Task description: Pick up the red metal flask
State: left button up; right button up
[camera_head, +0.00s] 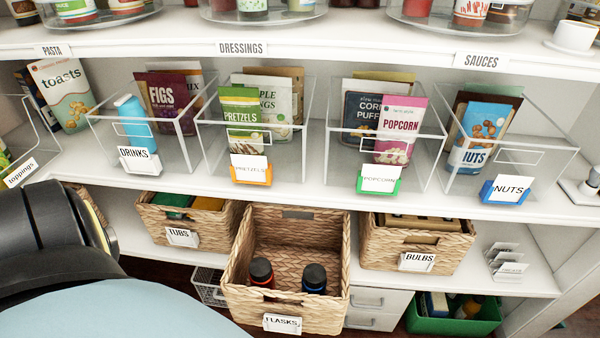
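The red flask (261,272) with a black cap stands in the woven basket labelled "FLASKS" (335,268), on the left near its front wall. Its lower body is hidden by that wall. A blue flask (314,278) with a black cap stands to its right in the same basket. The basket juts out from the lower shelf toward me. A part of my own arm or body fills the lower left of the view. Neither gripper shows.
A "TUBS" basket (228,218) stands left of the flasks basket and a "BULBS" basket (448,251) right of it. Clear bins of snack bags line the shelf (310,191) above. A green crate (440,325) sits low at the right.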

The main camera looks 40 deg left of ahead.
aim_at(270, 284)
jog(key=k, duration=0.4)
jog(key=u, duration=1.4)
jog(key=i, duration=0.3)
jog(key=z, duration=0.2)
